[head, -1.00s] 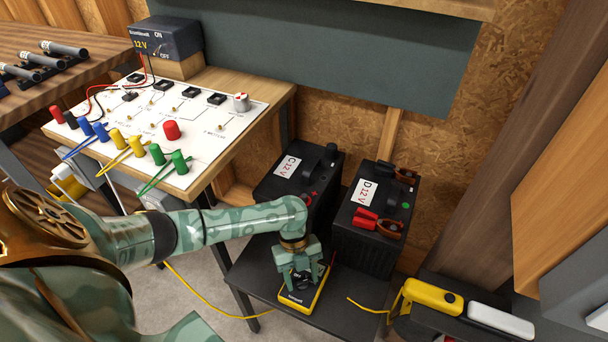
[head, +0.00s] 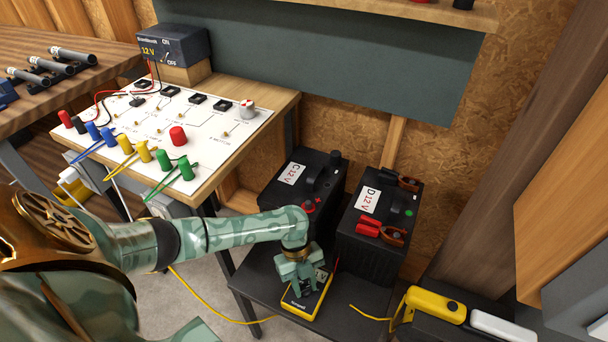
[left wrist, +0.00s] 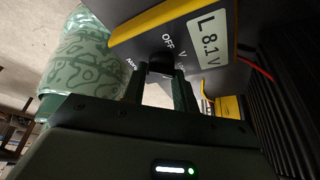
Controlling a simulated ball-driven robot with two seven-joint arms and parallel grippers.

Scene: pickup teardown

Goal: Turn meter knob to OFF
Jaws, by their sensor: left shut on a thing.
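The meter (head: 316,306) is a yellow-edged, dark-faced box lying on the low black table in front of the two batteries. In the left wrist view the meter (left wrist: 178,38) has a display (left wrist: 209,40) reading "L 8.1 V". Dial marks OFF and V, and partly hidden ones, surround its dark knob (left wrist: 160,68). My left gripper (head: 297,287) is over the meter's dial, its fingers shut on the knob; it also shows in the left wrist view (left wrist: 160,88). The fingers hide part of the knob, so I cannot tell where it points. My right gripper is not in view.
Battery C (head: 301,185) and battery D (head: 378,222), with red clamps (head: 380,231), stand close behind the meter. A yellow tool (head: 436,304) lies at right. A wooden bench with a white circuit board (head: 150,160) is at left.

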